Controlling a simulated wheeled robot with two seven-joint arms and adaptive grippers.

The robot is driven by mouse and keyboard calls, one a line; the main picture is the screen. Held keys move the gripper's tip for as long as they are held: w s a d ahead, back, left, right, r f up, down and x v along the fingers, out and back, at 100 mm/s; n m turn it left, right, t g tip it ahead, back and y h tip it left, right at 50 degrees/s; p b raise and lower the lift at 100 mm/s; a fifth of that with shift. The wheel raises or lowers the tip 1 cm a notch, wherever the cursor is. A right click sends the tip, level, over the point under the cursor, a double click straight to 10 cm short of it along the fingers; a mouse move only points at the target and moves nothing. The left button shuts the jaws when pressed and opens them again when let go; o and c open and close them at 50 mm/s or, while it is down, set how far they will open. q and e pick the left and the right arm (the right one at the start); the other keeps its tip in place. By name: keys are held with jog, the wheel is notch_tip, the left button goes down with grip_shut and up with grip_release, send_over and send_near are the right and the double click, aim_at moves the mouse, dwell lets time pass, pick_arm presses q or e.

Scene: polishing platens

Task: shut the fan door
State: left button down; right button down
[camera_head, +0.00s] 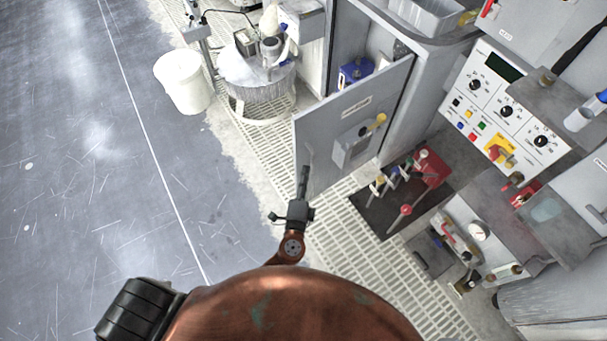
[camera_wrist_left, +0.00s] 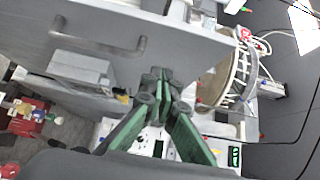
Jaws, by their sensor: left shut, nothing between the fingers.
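The fan door (camera_head: 325,128) is a flat grey panel with a label and a small grey box with a yellow knob. It stands swung open from the grey cabinet (camera_head: 357,25), whose inside shows behind it with a blue item (camera_head: 355,72). My left gripper (camera_head: 304,172) is shut and empty, by the lower free-edge side of the door. In the left wrist view the door (camera_wrist_left: 190,42) fills the upper left with its bar handle (camera_wrist_left: 100,46), and the shut fingertips (camera_wrist_left: 160,76) are close to its edge; contact cannot be told. My right gripper is not in view.
A white bucket (camera_head: 185,82) and a metal drum (camera_head: 257,92) stand left of the door. The grey floor at left is clear.

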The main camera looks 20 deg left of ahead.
pick_arm(q)
send_near(303, 140)
jog(key=w+d, duration=0.3)
jog(key=w+a, duration=0.2)
jog(key=a, duration=0.1)
jog(key=shift+w+a, duration=0.4)
jog(key=shift+a, duration=0.1)
jog(key=shift+a, duration=0.1)
